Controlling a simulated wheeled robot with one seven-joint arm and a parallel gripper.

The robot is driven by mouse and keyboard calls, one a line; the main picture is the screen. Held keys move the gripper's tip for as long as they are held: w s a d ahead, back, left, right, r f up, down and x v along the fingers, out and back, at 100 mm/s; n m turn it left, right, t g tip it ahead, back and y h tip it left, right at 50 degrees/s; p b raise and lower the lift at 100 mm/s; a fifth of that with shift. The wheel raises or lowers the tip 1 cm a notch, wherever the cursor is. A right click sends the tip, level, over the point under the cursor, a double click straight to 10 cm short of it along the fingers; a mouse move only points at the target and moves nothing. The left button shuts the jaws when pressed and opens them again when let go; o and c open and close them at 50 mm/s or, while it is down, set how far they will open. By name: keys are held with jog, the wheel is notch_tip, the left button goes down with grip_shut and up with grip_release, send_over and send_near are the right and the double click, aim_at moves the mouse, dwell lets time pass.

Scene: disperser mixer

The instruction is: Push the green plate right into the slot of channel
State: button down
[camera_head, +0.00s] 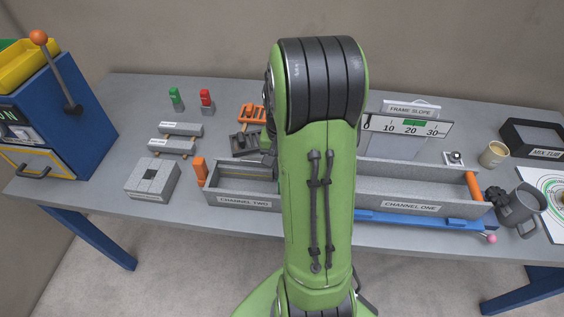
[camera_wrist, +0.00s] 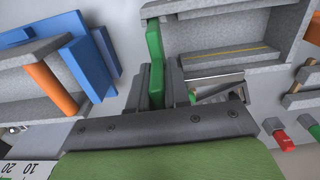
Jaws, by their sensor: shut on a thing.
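My gripper (camera_wrist: 157,78) is shut on the upright green plate (camera_wrist: 154,58) in the wrist view. The plate's far end is at the near end of the grey channel two (camera_wrist: 218,65), close to its wall. I cannot tell whether the plate is in a slot. Channel two (camera_head: 243,202) shows to the left of my arm and channel one (camera_head: 410,208) to the right.
An orange cylinder (camera_head: 475,187) lies across channel one's right end. A blue rail (camera_head: 420,219) runs along its front. An orange block (camera_head: 200,172) stands left of channel two. A slope scale (camera_head: 410,127) stands behind.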

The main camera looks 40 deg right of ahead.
jog(key=shift+f+b, duration=1.95)
jog(key=shift+f, duration=0.5)
jog(key=c, duration=1)
grip_release()
notch_tip(320, 180, up, 16)
jog(key=p, duration=0.4)
jog(key=shift+f, duration=0.1)
